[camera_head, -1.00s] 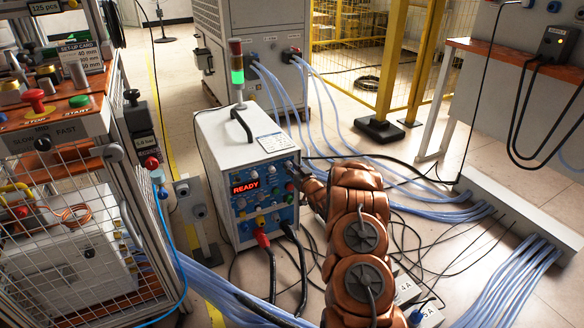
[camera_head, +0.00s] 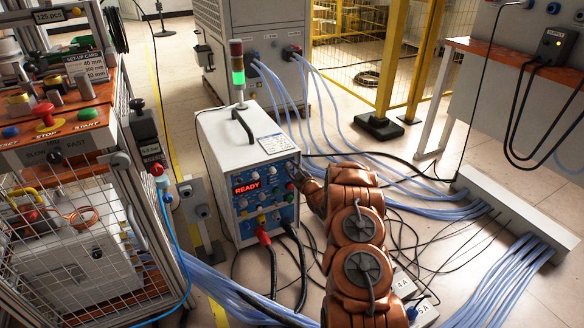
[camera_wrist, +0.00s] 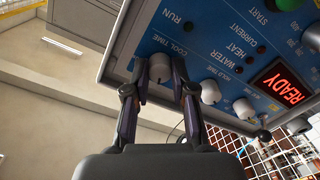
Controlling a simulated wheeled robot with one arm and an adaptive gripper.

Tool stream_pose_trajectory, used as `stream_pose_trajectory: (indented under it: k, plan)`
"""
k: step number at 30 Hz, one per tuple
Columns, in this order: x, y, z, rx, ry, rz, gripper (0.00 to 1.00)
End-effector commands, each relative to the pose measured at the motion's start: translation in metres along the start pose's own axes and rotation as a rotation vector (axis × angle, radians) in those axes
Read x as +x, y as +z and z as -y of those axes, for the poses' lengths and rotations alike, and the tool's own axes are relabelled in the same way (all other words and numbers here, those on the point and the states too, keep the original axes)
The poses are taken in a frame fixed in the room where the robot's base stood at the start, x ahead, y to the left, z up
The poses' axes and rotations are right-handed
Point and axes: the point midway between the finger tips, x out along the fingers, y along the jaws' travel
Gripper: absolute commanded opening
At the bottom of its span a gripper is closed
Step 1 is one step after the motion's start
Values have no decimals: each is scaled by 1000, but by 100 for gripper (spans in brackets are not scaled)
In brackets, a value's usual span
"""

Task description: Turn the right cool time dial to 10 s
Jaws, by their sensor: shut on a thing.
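The white heater box (camera_head: 218,150) stands on the floor with a blue front panel and a red READY display (camera_head: 247,186). In the wrist view the pale cool time dial (camera_wrist: 160,70) sits below its COOL TIME label, at the panel's edge. My gripper (camera_wrist: 158,76) has its two dark fingers on either side of this dial, shut on it. The dial's pointer and scale are too hidden to read its setting. In the head view my gripper (camera_head: 296,172) reaches the upper right of the panel, and the dial is hidden there.
The hold time dial (camera_wrist: 210,92) is close beside my right finger, with another white dial (camera_wrist: 243,108) beyond it. Red and black cables (camera_head: 266,240) hang from the panel's lower front. Blue hoses (camera_head: 400,190) cross the floor behind my arm.

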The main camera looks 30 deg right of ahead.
Motion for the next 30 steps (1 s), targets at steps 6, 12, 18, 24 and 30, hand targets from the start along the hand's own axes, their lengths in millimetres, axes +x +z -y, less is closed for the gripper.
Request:
stream_pose_trajectory:
  k: [6,12,18,24,30]
  plan:
    - [1,-2,-1,-42,2,-2,0]
    - [1,-2,-1,-49,3,-2,0]
    - [1,-2,-1,-48,2,-2,0]
    - [0,-1,-1,-47,2,-1,44]
    - [0,-1,0,-47,1,0,50]
